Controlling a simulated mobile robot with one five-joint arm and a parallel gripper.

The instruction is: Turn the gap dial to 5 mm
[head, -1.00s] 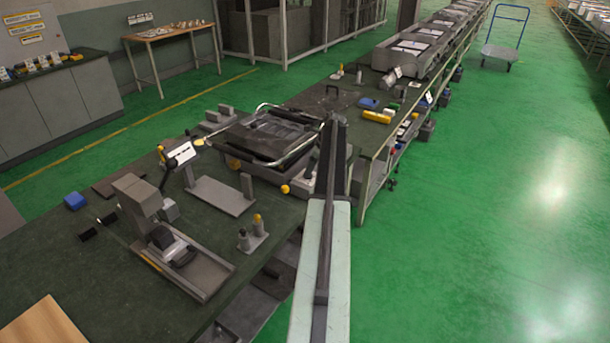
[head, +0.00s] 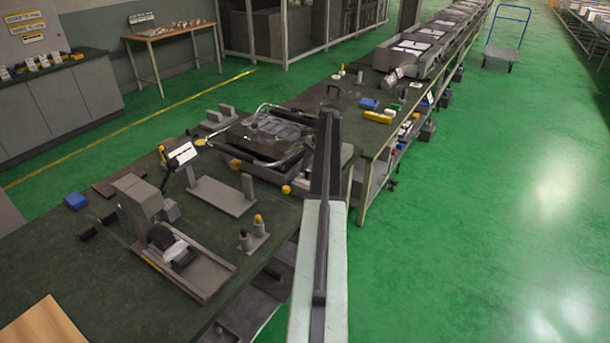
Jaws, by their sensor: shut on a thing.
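My arm (head: 318,250) reaches up from the bottom middle of the head view, over the right edge of the green-topped bench (head: 80,270). My gripper is not visible; it seems hidden beyond the dark far link. A fixture with a bent metal tube frame (head: 265,142) stands on the bench just left of the arm. A yellow knob (head: 286,190) shows at its near side. I cannot make out a gap dial or a 5 mm mark; either may be behind my arm or too small to read.
A grey press-like device (head: 140,197) on a base plate stands at the left front. A small tilted white panel (head: 181,155), a grey bracket (head: 222,196) and a blue block (head: 76,200) are nearby. Green floor (head: 480,230) is open on the right.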

